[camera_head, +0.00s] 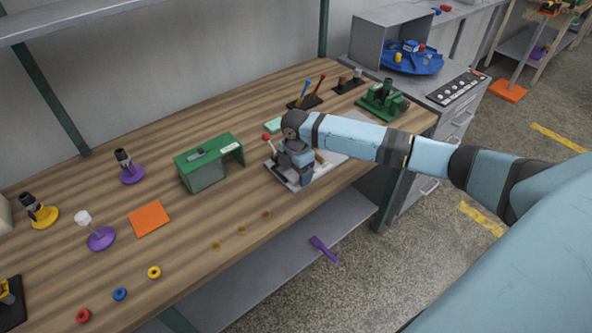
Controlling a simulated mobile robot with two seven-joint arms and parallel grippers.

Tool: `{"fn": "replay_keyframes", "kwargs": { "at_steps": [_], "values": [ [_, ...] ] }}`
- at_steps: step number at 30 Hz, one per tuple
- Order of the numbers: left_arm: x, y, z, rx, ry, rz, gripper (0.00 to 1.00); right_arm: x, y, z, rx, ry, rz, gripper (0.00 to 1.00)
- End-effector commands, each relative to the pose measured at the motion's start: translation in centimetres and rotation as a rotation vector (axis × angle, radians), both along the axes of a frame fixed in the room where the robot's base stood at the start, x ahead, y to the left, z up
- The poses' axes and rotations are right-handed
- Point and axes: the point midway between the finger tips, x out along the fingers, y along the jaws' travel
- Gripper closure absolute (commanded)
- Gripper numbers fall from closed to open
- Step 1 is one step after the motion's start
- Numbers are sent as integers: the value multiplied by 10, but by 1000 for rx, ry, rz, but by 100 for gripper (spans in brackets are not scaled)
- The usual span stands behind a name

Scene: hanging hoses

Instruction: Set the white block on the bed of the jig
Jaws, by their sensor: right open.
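My right gripper (296,176) reaches down over a pale base plate with a red-knobbed lever (268,138), which looks like the jig. The gripper is open, and its fingers and wrist cover most of the jig, so its bed is largely hidden. I cannot make out a white block at the jig. A small white piece (83,217) stands on a purple round base (101,239) at the left of the bench; I cannot tell whether it is the white block. My left gripper is not in view.
A green housing (209,164) stands left of the jig, with an orange pad (149,218) farther left. A green device (383,100) sits at the bench's right end. Small rings (120,294) lie near the front edge. A purple tool (323,248) lies on the lower shelf.

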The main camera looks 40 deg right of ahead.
Motion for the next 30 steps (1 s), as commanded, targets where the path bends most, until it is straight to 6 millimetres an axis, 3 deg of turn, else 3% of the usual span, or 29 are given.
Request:
{"fn": "replay_keyframes", "kwargs": {
  "at_steps": [5,18,24,30],
  "values": [
    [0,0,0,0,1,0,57,1,-1,19,-1,-4,0,22],
    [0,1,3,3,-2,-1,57,1,0,106,0,-3,0,22],
    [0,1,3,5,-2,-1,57,0,0,121,0,-1,0,22],
    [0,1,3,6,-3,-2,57,0,0,123,0,0,0,22]
  ]
}}
